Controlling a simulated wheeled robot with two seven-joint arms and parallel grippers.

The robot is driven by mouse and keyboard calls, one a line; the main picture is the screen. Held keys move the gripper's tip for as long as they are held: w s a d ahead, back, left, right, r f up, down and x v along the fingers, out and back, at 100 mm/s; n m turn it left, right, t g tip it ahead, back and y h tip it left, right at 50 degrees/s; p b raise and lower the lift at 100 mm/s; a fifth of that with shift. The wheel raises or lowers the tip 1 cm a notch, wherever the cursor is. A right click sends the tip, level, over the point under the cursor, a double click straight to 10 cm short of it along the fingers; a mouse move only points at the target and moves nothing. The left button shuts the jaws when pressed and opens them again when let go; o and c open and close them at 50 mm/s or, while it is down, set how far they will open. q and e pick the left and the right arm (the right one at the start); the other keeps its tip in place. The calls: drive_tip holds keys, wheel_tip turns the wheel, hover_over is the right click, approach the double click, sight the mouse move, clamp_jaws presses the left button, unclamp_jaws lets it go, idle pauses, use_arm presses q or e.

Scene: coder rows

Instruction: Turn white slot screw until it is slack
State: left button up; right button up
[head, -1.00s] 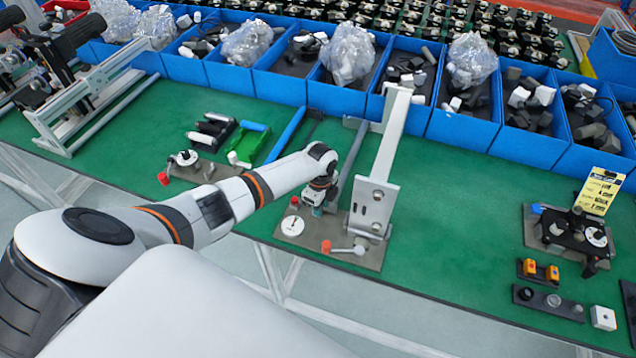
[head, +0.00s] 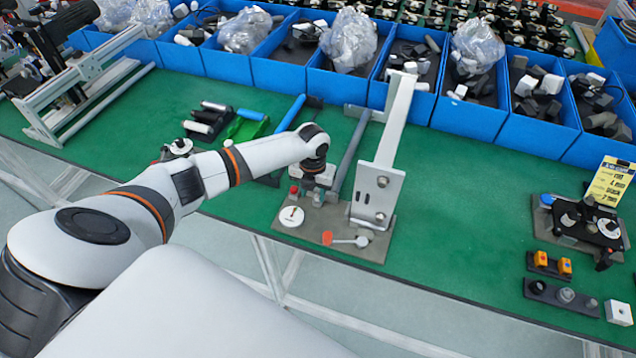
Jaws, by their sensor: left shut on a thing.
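My left gripper (head: 318,196) reaches down over the grey base plate (head: 375,250) of the middle fixture. It is shut on a small grey part, mostly hidden by the gripper itself. A round white disc (head: 291,216) with a small red mark lies flat at the plate's left front corner, just in front of the gripper and apart from it. I cannot make out a slot on it, nor tell whether it is the white slot screw. A red knob (head: 293,191) stands close to the gripper's left side. My right gripper is not in view.
A tall white upright (head: 392,130) rises from the plate, right of the gripper. A lever with an orange end (head: 327,238) lies at the plate's front. Blue bins (head: 480,120) line the back. Another fixture (head: 585,220) stands at right. The green bench between is clear.

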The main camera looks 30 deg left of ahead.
use_arm(q)
drive_tip(key=shift+s+a, duration=0.1)
drive_tip(key=shift+a, duration=0.15)
drive_tip(key=shift+d, duration=0.6)
drive_tip(key=shift+w+d, duration=0.1)
drive_tip(key=shift+w, duration=0.1)
clamp_jaws()
drive_tip(key=n+p, duration=0.2)
drive_tip(key=n, duration=0.1)
drive_tip(key=shift+d+r, duration=0.1)
drive_tip(key=shift+r, duration=0.15)
drive_tip(key=n+p, duration=0.2)
drive_tip(key=n, duration=0.3)
drive_tip(key=shift+w+d, duration=0.1)
drive_tip(key=shift+w, duration=0.05)
drive_tip(key=shift+c, duration=0.4)
unclamp_jaws()
drive_tip(key=shift+f, duration=0.2)
drive_tip(key=shift+o, duration=0.4)
drive_tip(key=shift+r, duration=0.1)
